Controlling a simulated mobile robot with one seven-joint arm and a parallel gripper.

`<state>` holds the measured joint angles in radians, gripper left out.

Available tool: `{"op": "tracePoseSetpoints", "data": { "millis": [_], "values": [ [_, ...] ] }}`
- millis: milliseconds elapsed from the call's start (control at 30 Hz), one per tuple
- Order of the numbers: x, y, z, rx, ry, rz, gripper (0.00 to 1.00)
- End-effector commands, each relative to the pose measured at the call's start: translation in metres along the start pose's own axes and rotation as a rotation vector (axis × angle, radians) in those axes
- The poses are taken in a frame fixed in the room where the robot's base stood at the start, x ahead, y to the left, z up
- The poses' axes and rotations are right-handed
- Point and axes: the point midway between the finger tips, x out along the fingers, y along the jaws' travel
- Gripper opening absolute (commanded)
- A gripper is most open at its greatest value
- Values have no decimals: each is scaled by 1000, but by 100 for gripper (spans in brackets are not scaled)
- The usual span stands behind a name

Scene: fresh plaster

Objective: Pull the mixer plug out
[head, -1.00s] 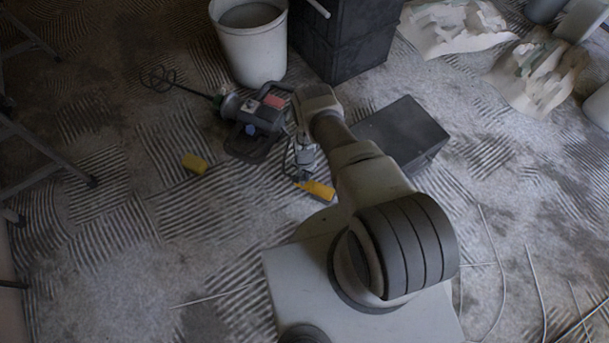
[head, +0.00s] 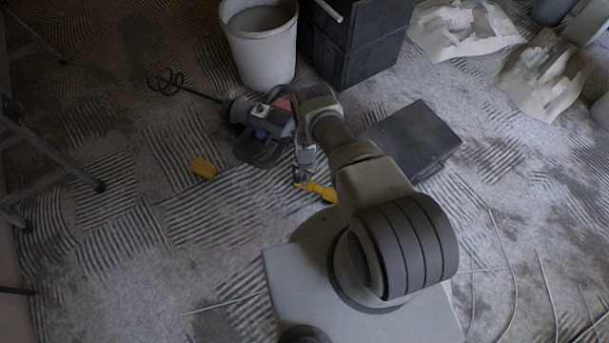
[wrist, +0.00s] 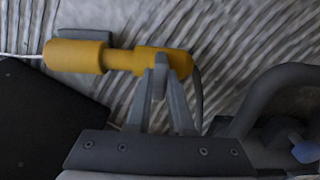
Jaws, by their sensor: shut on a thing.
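The mixer (head: 262,121), dark grey with a whisk on a long shaft, lies on the floor left of my gripper (head: 301,183). In the wrist view my gripper (wrist: 160,72) is shut on the yellow mixer plug (wrist: 182,62). A dark cable bends down from the plug's right end. A thicker yellow socket (wrist: 75,56) is left of the plug, with a narrower yellow neck between them and a white cord leaving to the left. The two look in line and joined; I cannot tell how deep the plug sits. In the head view the yellow connector (head: 322,191) is partly hidden.
A dark box (head: 412,138) stands right of my arm. A white bucket (head: 262,62) and stacked black crates (head: 355,45) stand behind. Loose pale cords lie at right.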

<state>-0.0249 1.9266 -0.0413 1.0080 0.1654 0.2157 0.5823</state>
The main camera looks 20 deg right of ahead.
Motion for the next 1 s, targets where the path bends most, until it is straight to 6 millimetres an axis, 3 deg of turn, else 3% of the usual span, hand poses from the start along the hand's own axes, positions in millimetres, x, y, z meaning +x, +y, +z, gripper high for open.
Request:
{"op": "tracePoseSetpoints", "data": {
  "millis": [267,300,433,767,867,1000],
  "values": [
    [-1,-8,0,0,5,-14,0],
    [-1,-8,0,0,5,-14,27],
    [-1,-7,0,0,4,-13,50],
    [-3,-5,0,0,3,-8,50],
    [-12,-5,0,1,2,-8,50],
    [-40,-5,-1,1,3,-9,50]
  ]
}}
